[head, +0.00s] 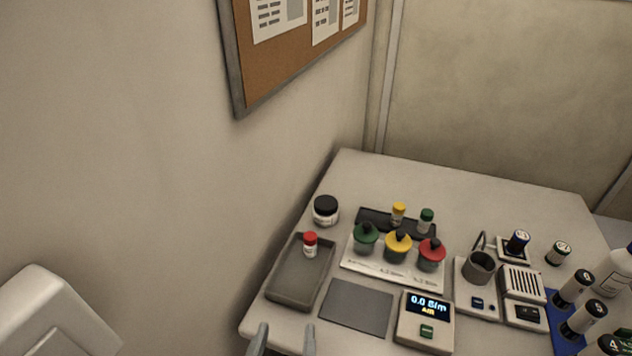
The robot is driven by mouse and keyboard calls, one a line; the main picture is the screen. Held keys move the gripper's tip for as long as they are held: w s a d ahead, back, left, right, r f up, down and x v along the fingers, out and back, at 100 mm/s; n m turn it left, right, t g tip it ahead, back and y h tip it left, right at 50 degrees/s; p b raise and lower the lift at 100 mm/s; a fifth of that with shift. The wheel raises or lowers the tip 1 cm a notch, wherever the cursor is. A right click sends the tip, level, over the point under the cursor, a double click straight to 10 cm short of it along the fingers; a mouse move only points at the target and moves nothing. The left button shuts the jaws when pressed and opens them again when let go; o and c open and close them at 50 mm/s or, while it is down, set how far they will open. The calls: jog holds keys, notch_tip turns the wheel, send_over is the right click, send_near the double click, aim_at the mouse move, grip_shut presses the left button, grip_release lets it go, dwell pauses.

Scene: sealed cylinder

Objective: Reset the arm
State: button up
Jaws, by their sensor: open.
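My gripper (286,341) shows at the bottom edge of the head view. Its two grey fingertips stand apart with nothing between them. They are near the table's front left edge, in front of the grey tray (287,296). A small vial with a red cap (310,246) stands upright in the tray's far part. The rest of my gripper is below the frame. A pale rounded part at the lower left looks like my own arm.
The table (480,190) holds a dark-lidded jar (326,210), green, yellow and red knobbed pots (398,246), a black rack (375,220) with yellow- and green-capped vials, a dark flat pad (357,305), a display box (425,320), a metal cup (479,268) and several bottles at right. The back is clear.

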jog(key=a+r+n+t+y, duration=0.2)
jog(key=a+r+n+y, duration=0.2)
jog(key=a, duration=0.2)
jog(key=s+d+f+m+h, duration=0.1)
jog(key=s+d+f, duration=0.2)
jog(key=s+d, duration=0.4)
jog(key=s+d+f+m+h, duration=0.1)
jog(key=s+d+f, duration=0.3)
jog(key=d, duration=0.9)
jog(key=s+d+f+m+h, duration=0.1)
jog(key=s+d+f, duration=0.2)
jog(key=s+d, duration=0.7)
jog(key=shift+s+d+f+m, duration=0.15)
jog(key=shift+s+f+m, duration=0.1)
jog(key=shift+f+m, duration=0.15)
